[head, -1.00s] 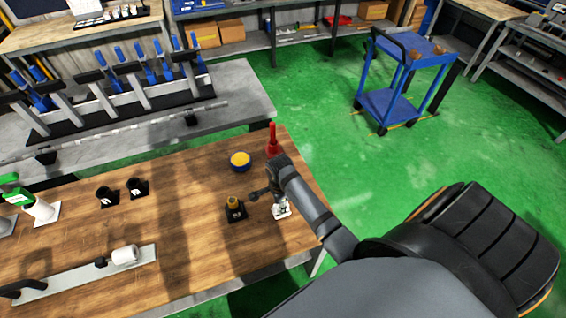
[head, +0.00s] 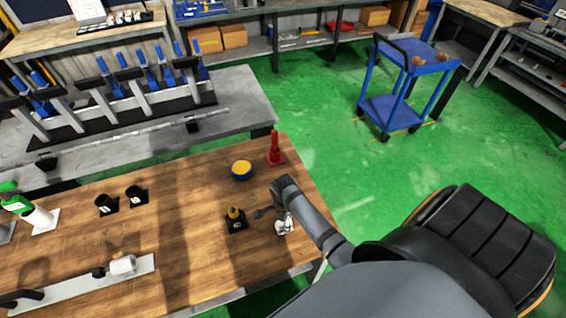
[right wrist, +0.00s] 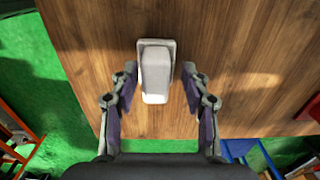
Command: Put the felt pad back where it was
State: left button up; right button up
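A pale, upright block-like object (right wrist: 157,72), which I take to be the felt pad, stands between the fingers of my right gripper (right wrist: 158,88) in the right wrist view. Both fingers are spread, with a gap on each side of it. In the head view my right gripper (head: 284,208) points down near the table's right edge, over a small white thing (head: 286,226) that it partly hides. I cannot tell from this view whether they touch. My left gripper is not in view.
Two black cups (head: 121,199) stand further left. A metal plate with a white roller (head: 123,265) lies front left.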

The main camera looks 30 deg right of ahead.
jog(key=shift+r, duration=0.4)
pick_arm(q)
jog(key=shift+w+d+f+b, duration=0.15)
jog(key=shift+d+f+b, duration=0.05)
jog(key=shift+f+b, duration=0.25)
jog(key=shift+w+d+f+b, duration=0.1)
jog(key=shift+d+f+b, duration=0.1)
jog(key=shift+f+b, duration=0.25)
pick_arm(e)
notch_tip(320, 180, up, 12)
jog(key=shift+f, duration=0.15)
jog(key=shift+s, duration=0.1)
